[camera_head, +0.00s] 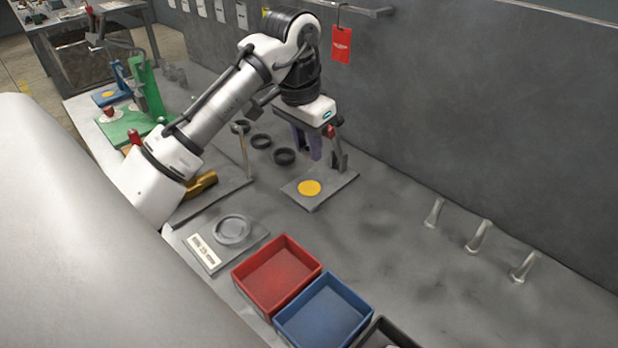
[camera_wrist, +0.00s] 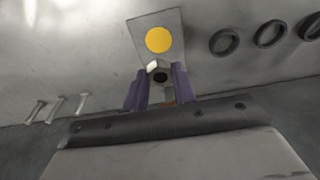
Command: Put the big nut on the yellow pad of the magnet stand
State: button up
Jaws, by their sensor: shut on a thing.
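In the wrist view, the big nut (camera_wrist: 158,67) is a grey metal hex nut with a dark hole, held between the purple fingers of my gripper (camera_wrist: 157,82). In the head view, my gripper (camera_head: 315,150) points down over the back of the magnet stand, and I cannot make out the nut there. The magnet stand (camera_head: 324,199) has a flat grey base and an upright at the back, partly behind the gripper. Its round yellow pad (camera_head: 309,188) is bare and lies in front of the gripper. The pad also shows in the wrist view (camera_wrist: 159,39), apart from the nut in the picture.
Several black rings (camera_head: 284,156) lie left of the stand. A scale-like plate with a round dish (camera_head: 232,230), a red bin (camera_head: 277,274) and a blue bin (camera_head: 323,312) are nearer. Metal pegs (camera_head: 479,237) stand at right. The bench between stand and pegs is clear.

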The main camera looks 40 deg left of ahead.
aim_at(310, 187)
notch_tip(310, 187, down, 8)
jog(key=shift+w+f, duration=0.1)
dwell(0.4)
jog(key=shift+f, duration=0.15)
jog(key=o, duration=1)
jog(key=r, duration=0.4)
jog(key=s+r, duration=0.1)
jog(key=r, duration=0.7)
jog(key=shift+s+a+r, duration=0.1)
jog(key=shift+s+r, duration=0.05)
jog(key=shift+s, duration=0.25)
